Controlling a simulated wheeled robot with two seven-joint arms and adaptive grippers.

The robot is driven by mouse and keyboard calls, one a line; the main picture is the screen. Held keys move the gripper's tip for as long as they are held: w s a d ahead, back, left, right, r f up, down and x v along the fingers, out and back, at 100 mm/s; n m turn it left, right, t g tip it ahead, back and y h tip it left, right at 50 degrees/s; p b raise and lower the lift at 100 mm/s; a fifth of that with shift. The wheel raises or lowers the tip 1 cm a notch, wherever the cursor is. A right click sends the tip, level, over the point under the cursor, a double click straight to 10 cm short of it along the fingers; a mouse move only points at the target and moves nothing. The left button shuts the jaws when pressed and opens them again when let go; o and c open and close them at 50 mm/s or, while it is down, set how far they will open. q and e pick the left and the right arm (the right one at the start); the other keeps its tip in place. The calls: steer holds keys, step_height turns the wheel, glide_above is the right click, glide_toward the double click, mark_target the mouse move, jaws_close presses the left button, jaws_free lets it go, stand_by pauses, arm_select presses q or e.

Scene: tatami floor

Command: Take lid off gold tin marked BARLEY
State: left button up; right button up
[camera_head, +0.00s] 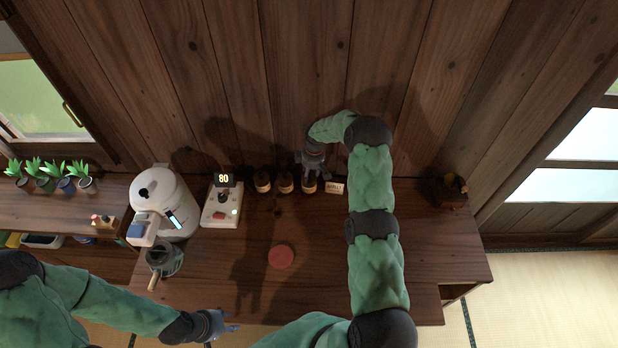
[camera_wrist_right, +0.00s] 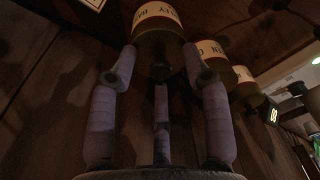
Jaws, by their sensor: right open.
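In the head view, three gold tins with dark lids stand in a row at the back of the dark counter. The right-hand tin (camera_head: 309,187) is under my right gripper (camera_head: 312,165). In the right wrist view this tin (camera_wrist_right: 158,42) has a cream label, partly cut off and upside down, that seems to read BARLEY. A dark knob shows on its lid. My right gripper (camera_wrist_right: 160,62) is open, with its fingertips on either side of the lid; contact cannot be told. My left gripper (camera_head: 222,323) hangs empty by the counter's front edge; its jaw opening is unclear.
The other tins (camera_head: 285,183) (camera_head: 262,181) stand to the left. A red disc (camera_head: 281,257) lies mid-counter, with clear wood around.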

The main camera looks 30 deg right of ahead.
jaws_close()
steer(key=shift+r, duration=0.1)
